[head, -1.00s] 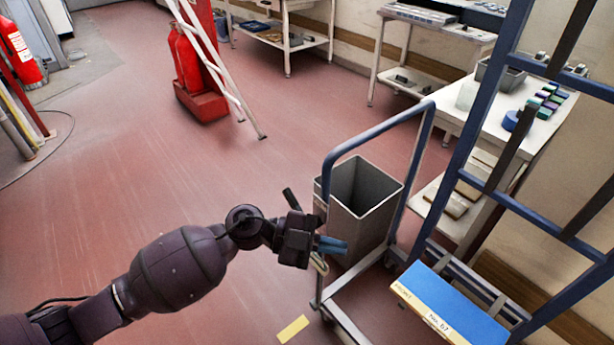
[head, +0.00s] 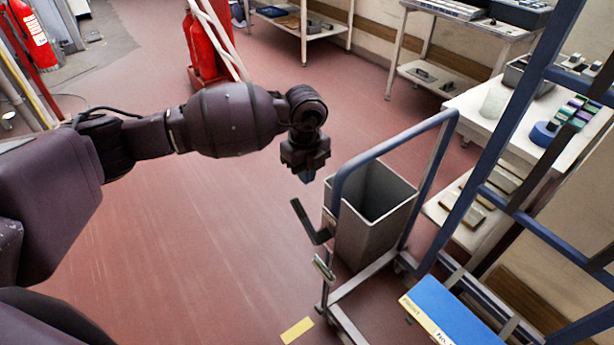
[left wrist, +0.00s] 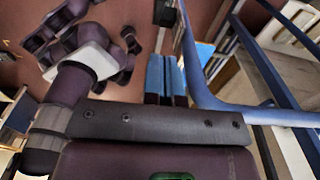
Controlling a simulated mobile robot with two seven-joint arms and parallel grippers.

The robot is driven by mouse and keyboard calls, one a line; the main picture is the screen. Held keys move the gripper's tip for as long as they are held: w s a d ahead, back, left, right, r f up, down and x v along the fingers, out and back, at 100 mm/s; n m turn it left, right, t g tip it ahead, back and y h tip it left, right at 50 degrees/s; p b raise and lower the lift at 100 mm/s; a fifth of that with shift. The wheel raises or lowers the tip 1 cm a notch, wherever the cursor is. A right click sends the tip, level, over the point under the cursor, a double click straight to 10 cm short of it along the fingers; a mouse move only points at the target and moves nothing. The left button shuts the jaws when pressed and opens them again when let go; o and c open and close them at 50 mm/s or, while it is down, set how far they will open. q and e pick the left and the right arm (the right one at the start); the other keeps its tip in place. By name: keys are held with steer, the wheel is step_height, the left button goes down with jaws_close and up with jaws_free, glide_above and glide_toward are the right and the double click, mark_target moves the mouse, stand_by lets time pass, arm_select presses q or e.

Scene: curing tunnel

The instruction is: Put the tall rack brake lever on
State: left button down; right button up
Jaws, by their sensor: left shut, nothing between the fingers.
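A dark lever (head: 306,221) sticks up and to the left from the near post of a blue-handled frame (head: 338,185). A pale metal handle (head: 323,268) sits lower on the same post. The tall blue rack (head: 468,210) stands at the right; I cannot tell whether the lever's frame belongs to it. My left gripper (head: 307,177) points down above the lever, apart from it, shut and empty. Its blue fingers (left wrist: 165,78) lie side by side in the left wrist view, close to a blue tube there. My right gripper is not in view.
A grey bin (head: 372,215) stands inside the blue-handled frame. A blue box (head: 450,308) lies at lower right. A white table (head: 480,110) with small items is behind the rack. Red floor is clear to the left; a yellow floor mark (head: 297,330) lies in front.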

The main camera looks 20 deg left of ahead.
arm_select(q)
glide_above(299, 206)
steer(key=s+d, duration=0.2)
steer(key=d, duration=0.1)
step_height(299, 206, down, 8)
steer(key=shift+a+r+b, duration=0.1)
steer(key=shift+a+b, duration=0.05)
steer(key=shift+b, duration=0.25)
steer(key=f, duration=0.1)
steer(key=w+a+f, duration=0.1)
steer(key=shift+a+f+b, duration=0.1)
steer(key=shift+f+b, duration=0.2)
steer(key=shift+f, duration=0.1)
steer(key=shift+w+a+f, duration=0.2)
steer(key=shift+a+f, duration=0.1)
steer(key=shift+f, duration=0.15)
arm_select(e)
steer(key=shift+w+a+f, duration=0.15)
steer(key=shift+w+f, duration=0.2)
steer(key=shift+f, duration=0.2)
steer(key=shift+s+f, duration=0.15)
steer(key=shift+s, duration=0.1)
